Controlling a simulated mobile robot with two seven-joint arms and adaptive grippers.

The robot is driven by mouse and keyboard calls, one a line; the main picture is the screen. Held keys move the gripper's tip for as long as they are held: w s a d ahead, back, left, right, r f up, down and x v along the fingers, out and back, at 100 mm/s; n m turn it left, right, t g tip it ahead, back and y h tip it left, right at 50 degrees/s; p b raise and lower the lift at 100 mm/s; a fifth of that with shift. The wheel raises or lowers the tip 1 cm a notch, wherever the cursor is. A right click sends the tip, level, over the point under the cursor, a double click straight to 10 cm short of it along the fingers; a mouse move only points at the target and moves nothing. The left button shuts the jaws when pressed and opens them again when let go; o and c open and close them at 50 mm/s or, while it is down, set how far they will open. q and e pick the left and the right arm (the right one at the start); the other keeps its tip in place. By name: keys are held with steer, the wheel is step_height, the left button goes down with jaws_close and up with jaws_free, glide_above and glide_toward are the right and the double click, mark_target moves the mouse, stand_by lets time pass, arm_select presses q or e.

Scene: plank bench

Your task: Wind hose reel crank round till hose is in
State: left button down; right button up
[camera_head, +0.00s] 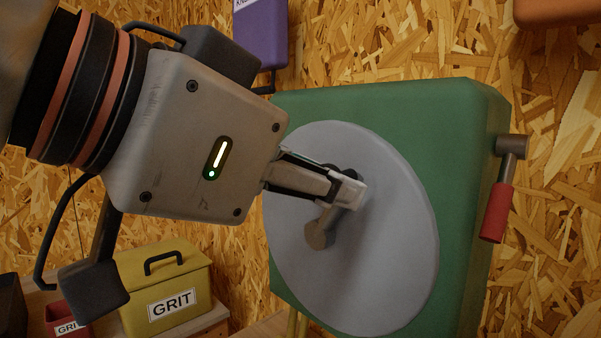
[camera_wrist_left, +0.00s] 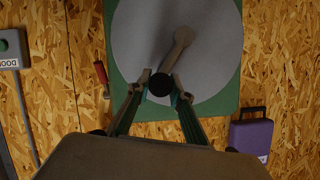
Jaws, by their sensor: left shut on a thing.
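The hose reel has a green housing (camera_head: 400,105) on the wall with a round grey disc (camera_head: 395,260) on its face. A grey-brown crank arm (camera_head: 320,230) lies on the disc, and it also shows in the left wrist view (camera_wrist_left: 179,45). My left gripper (camera_head: 347,188) is shut on the crank's dark knob (camera_wrist_left: 160,84), which sits between the two fingertips. In the head view the fingers hide much of the knob. Yellow strands (camera_head: 297,325) show below the housing; I cannot tell whether they are the hose. My right gripper is not in view.
A red-handled lever (camera_head: 498,210) sticks out from the housing's right side. A purple box (camera_head: 262,35) is on the chipboard wall above the reel.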

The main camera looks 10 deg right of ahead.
arm_select(q)
steer(key=shift+s+d+f+m, duration=0.3)
steer(key=shift+s+f+m, duration=0.1)
steer(key=shift+f, duration=0.15)
steer(key=c, duration=1.8)
jaws_free()
steer(key=shift+t, duration=0.3)
steer(key=shift+o, duration=0.2)
steer(key=shift+r, duration=0.1)
steer(key=shift+s+a+r, duration=0.15)
steer(key=shift+s+a, duration=0.05)
steer(key=v, duration=0.7)
steer(key=shift+s+r, duration=0.15)
steer(key=shift+s, duration=0.15)
